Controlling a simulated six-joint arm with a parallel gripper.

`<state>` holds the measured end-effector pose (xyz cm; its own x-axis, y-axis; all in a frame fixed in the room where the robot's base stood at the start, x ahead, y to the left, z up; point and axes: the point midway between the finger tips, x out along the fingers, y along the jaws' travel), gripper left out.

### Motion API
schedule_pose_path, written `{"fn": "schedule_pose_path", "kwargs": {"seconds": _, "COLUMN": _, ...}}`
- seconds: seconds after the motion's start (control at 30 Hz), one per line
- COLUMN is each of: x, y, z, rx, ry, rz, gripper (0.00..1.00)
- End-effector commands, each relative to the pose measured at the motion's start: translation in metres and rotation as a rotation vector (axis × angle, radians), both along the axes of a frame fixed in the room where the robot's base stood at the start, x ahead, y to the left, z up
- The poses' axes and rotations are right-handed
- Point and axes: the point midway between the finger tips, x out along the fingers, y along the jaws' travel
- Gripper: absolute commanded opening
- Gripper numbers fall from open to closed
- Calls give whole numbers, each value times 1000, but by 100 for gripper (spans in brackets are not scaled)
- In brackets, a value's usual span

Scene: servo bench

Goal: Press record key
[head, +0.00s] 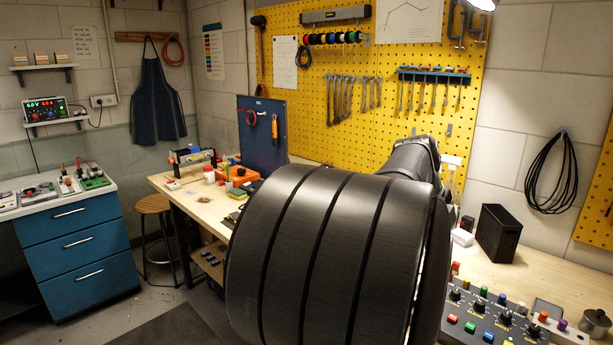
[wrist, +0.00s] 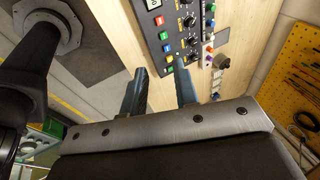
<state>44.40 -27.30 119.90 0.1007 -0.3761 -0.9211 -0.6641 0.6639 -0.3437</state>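A dark control panel (head: 480,318) with knobs and coloured keys lies on the bench at the lower right of the head view. In the wrist view the panel (wrist: 184,50) is at the top centre, with a column of red, yellow, blue and green keys along its left side. Key labels are too small to read, so I cannot tell which is the record key. My gripper (wrist: 161,76) is open and empty, its two fingers apart and pointing towards the panel. Its height above the panel is unclear. In the head view my arm hides the gripper.
A row of coloured plugs or caps (wrist: 210,32) and a round metal knob-like part (wrist: 222,62) lie beside the panel. A black open box (head: 497,234) stands farther back on the bench. Bare wooden bench (wrist: 124,32) shows left of the panel in the wrist view.

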Motion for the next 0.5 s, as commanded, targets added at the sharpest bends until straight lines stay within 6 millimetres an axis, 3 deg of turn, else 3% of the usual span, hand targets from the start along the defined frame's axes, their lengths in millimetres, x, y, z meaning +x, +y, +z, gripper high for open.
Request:
{"fn": "schedule_pose_path", "kwargs": {"seconds": 0.03, "x": 0, "y": 0, "z": 0, "rx": 0, "ry": 0, "rz": 0, "gripper": 18}}
{"fn": "schedule_pose_path", "kwargs": {"seconds": 0.13, "x": 0, "y": 0, "z": 0, "rx": 0, "ry": 0, "rz": 0, "gripper": 0}}
{"fn": "schedule_pose_path", "kwargs": {"seconds": 0.5, "x": 0, "y": 0, "z": 0, "rx": 0, "ry": 0, "rz": 0, "gripper": 0}}
